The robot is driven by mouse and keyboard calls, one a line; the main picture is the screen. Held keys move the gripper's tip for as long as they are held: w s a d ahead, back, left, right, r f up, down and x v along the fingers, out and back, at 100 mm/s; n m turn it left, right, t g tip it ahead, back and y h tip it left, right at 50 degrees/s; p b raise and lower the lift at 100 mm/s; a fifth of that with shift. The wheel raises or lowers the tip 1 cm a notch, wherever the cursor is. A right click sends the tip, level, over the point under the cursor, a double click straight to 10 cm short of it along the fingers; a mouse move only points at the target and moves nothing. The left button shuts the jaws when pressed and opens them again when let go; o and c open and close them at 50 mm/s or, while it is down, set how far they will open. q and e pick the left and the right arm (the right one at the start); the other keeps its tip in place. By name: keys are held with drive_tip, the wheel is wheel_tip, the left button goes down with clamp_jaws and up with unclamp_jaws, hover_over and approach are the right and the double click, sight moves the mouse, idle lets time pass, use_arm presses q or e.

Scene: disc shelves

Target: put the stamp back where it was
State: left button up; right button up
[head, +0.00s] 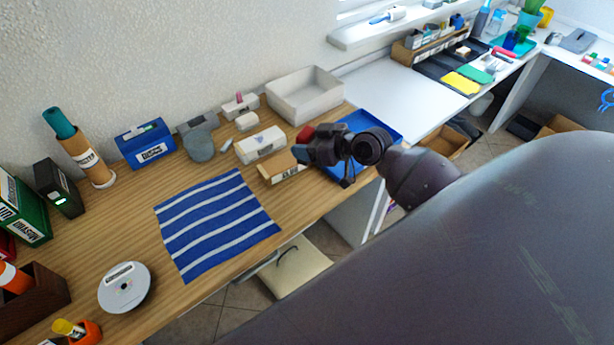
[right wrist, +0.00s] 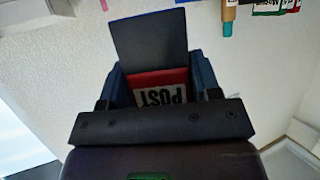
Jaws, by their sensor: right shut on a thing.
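My right gripper (head: 312,148) is above the right end of the wooden desk, over the small wooden box and beside the blue tray. It is shut on the stamp, whose red part (head: 305,133) shows at the fingers. In the right wrist view the stamp (right wrist: 160,88) is red with a white label reading "POST", between the fingers. A dark flat plate (right wrist: 150,45) stands beyond the label; I cannot tell whether it belongs to the stamp. The stamp's underside is hidden. My left gripper is not in view.
A wooden box (head: 277,168), a white box (head: 262,146), a white bin (head: 308,96) and a blue tray (head: 392,126) crowd the desk's right end. A striped cloth (head: 215,222) lies mid-desk; a white disc (head: 125,290) is at front left. Bare wood surrounds the cloth.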

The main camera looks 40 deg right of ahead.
wheel_tip(320, 180, down, 9)
drive_tip(key=shift+r+b, duration=0.2)
drive_tip(key=shift+b, duration=0.45)
drive_tip(key=shift+f+b, duration=0.45)
drive_tip(key=shift+f, duration=1.35)
drive_tip(key=o, duration=0.8)
